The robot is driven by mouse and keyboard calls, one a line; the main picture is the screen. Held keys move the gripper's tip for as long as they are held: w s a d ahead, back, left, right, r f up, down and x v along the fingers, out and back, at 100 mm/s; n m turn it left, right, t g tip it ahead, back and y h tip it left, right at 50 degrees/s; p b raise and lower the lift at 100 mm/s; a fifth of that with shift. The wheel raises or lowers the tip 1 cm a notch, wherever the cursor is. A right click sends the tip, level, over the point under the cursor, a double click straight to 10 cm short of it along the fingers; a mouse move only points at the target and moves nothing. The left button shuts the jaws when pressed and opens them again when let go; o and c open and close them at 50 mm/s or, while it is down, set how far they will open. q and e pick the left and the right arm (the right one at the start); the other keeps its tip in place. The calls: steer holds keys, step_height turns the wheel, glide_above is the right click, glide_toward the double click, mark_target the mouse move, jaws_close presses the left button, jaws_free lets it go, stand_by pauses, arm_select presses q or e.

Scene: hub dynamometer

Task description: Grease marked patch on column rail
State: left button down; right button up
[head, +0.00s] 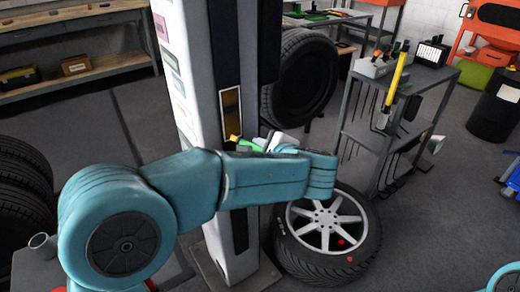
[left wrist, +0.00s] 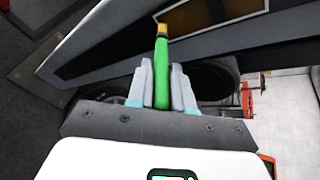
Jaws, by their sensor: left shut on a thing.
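The column (head: 203,70) stands upright in the middle of the head view, with a dark rail on its face. The marked patch (head: 231,112) is an amber-brown rectangle on that rail; it also shows at the top of the left wrist view (left wrist: 210,16). My left gripper (head: 262,143) is shut on a green-handled brush (left wrist: 162,75) with a yellow-orange tip. The tip points at the rail, near one end of the patch; I cannot tell whether it touches. In the head view my left arm hides part of the column below the patch. My right gripper is out of view.
A wheel with a silver rim (head: 322,222) lies at the column's foot, and a dark tyre (head: 300,78) is behind the column. A grey tool cart (head: 395,120) stands to the right. Stacked tyres (head: 22,175) are at the left.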

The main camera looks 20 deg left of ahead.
arm_select(q)
steer(key=shift+s+r+p, duration=0.1)
steer(key=shift+r+p, duration=1.3)
steer(key=shift+r, duration=0.5)
steer(key=shift+r+p, duration=4.45)
steer(key=shift+r, duration=1)
steer(key=shift+f+b, duration=6.1)
steer(key=shift+f, duration=1.35)
steer(key=shift+s+d, duration=0.9)
steer(key=shift+d, duration=0.25)
steer(key=shift+s+d, duration=0.85)
steer(key=shift+d, duration=0.3)
